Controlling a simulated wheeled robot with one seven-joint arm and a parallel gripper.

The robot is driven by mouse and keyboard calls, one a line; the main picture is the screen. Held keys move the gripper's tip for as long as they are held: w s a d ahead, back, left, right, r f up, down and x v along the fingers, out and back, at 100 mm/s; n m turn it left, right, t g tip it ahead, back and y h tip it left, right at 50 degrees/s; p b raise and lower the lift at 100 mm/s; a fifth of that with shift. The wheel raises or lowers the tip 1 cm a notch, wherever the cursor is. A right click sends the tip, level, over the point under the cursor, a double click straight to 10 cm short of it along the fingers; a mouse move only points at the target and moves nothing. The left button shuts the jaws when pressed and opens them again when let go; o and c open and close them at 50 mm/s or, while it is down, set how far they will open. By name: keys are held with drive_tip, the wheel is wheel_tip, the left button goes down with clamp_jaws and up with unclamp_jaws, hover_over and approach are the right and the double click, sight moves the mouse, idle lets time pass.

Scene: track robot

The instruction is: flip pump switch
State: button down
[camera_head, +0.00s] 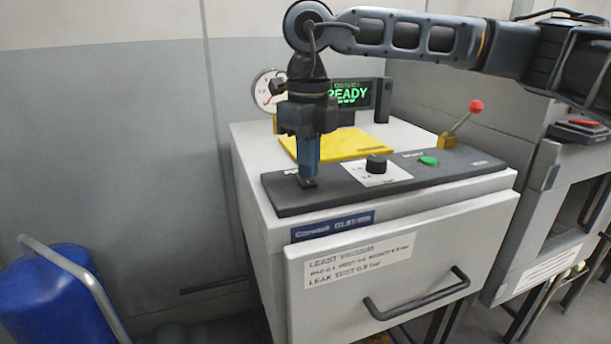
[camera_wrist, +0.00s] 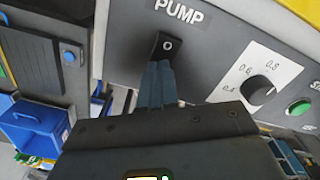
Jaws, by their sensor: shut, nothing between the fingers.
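The pump switch (camera_wrist: 166,46) is a black rocker marked with a circle, under the white PUMP label in the wrist view. It sits at the left end of the dark control panel (camera_head: 340,193). My gripper (camera_head: 308,182) points down at that end of the panel and covers much of the switch in the head view. Its fingers (camera_wrist: 160,70) are shut together with nothing between them. The tips are at the near edge of the switch; I cannot tell whether they touch it.
Right of the switch are a black knob (camera_head: 376,165) on a white dial and a green button (camera_head: 429,160). A lever with a red ball (camera_head: 476,106) stands farther right. A yellow plate (camera_head: 340,145) and a READY display (camera_head: 352,94) lie behind. A drawer handle (camera_head: 418,297) projects in front.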

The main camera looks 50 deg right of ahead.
sight(308, 182)
wheel_tip(308, 182, up, 6)
drive_tip(key=p, duration=0.2)
idle(0.5)
drive_tip(key=shift+s, duration=0.1)
idle(0.4)
